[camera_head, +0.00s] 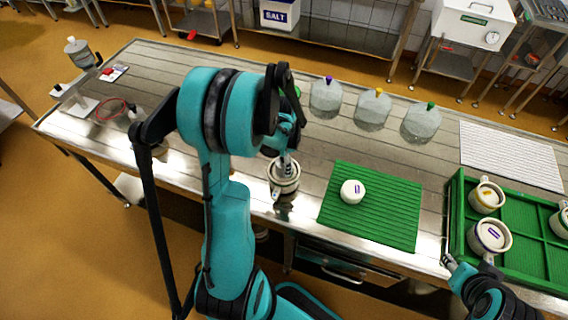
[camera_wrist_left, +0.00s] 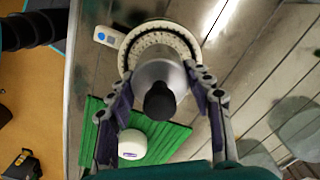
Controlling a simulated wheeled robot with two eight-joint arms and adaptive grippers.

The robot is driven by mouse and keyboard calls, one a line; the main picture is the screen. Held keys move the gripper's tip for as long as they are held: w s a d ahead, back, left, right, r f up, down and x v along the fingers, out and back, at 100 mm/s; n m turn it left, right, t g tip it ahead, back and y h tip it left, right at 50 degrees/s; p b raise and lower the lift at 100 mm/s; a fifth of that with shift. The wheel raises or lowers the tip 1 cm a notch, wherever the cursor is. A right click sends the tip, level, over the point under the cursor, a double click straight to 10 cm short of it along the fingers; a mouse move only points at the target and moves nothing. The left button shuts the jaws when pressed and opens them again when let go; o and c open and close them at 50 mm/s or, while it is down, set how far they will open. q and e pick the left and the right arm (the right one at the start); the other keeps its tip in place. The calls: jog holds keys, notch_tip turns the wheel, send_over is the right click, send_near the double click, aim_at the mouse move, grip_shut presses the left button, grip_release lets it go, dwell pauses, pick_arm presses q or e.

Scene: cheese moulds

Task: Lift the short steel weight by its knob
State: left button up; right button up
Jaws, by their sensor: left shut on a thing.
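The steel weight (camera_wrist_left: 160,72) with its black knob (camera_wrist_left: 159,101) shows in the left wrist view, over a round cream mould (camera_wrist_left: 128,56) with a marked rim. My left gripper (camera_wrist_left: 160,76) is shut on the weight, one finger on each side of its steel body, with the knob between the fingers and nearer the camera. In the head view my left gripper (camera_head: 286,160) points down over the mould (camera_head: 284,188), and my arm hides part of the weight. I cannot tell whether the weight touches the mould. My right gripper (camera_head: 449,263) is low at the right, by the green crate; its jaw state is unclear.
A green ribbed mat (camera_head: 385,225) with a white cheese (camera_head: 352,191) lies right of the mould. A green crate (camera_head: 457,205) holds several moulds. Clear jars (camera_head: 326,98) with coloured knobs stand behind. A white grid sheet (camera_head: 510,155) lies back right.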

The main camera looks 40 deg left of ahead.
pick_arm(q)
notch_tip(320, 180, up, 4)
jog(key=shift+f+p, duration=0.1)
jog(key=shift+p, duration=0.4)
jog(key=w+d+r+p, duration=0.1)
jog(key=w+d+r, duration=0.6)
jog(key=w+d, duration=0.1)
jog(key=shift+w, duration=0.3)
jog(key=shift+r, duration=0.15)
notch_tip(320, 180, up, 8)
jog(key=p, duration=0.5)
jog(key=shift+p, duration=0.4)
dwell(0.4)
